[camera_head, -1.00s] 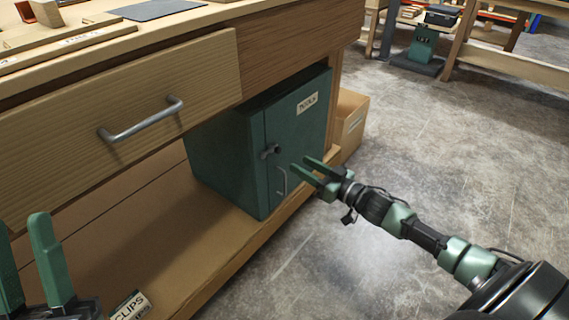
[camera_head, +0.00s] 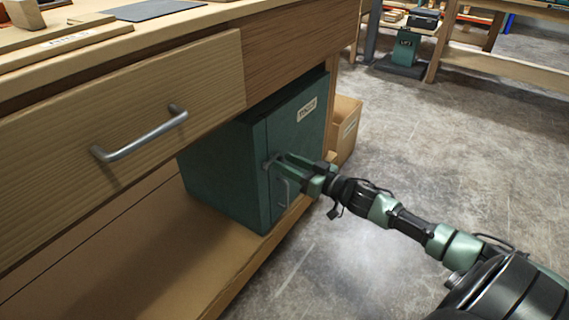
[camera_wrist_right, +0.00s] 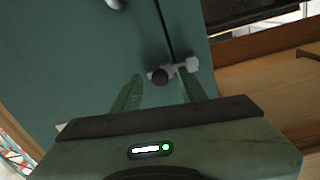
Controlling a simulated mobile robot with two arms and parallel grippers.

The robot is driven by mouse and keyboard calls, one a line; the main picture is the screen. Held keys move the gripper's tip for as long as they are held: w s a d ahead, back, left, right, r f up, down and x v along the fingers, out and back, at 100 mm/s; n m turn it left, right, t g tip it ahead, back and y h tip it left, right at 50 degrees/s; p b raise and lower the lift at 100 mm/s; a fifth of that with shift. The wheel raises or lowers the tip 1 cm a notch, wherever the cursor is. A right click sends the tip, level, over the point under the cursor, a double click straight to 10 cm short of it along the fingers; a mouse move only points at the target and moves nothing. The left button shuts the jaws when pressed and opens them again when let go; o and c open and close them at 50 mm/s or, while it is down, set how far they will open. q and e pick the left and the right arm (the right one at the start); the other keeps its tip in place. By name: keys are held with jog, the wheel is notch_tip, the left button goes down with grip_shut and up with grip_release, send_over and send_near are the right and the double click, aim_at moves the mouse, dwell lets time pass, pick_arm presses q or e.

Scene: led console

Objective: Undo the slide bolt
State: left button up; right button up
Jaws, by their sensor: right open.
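The green metal cabinet (camera_head: 225,175) stands on the bench's lower shelf, with its door shut. Its small grey slide bolt (camera_head: 268,162) sits at the door's left edge and is partly covered by my right gripper. In the right wrist view the bolt (camera_wrist_right: 185,69) lies across the door seam, and its dark round knob (camera_wrist_right: 160,76) shows between and just beyond the fingertips. My right gripper (camera_head: 281,162) is open in front of the bolt; its fingers also show in the right wrist view (camera_wrist_right: 160,84). I cannot tell whether they touch the knob. My left gripper is out of view.
The door's curved handle (camera_head: 284,190) is just below my right gripper. A wooden drawer with a metal handle (camera_head: 140,135) juts out at upper left. A cardboard box (camera_head: 346,128) stands behind the cabinet. The concrete floor at right is open.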

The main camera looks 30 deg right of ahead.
grip_shut()
dwell(1.4)
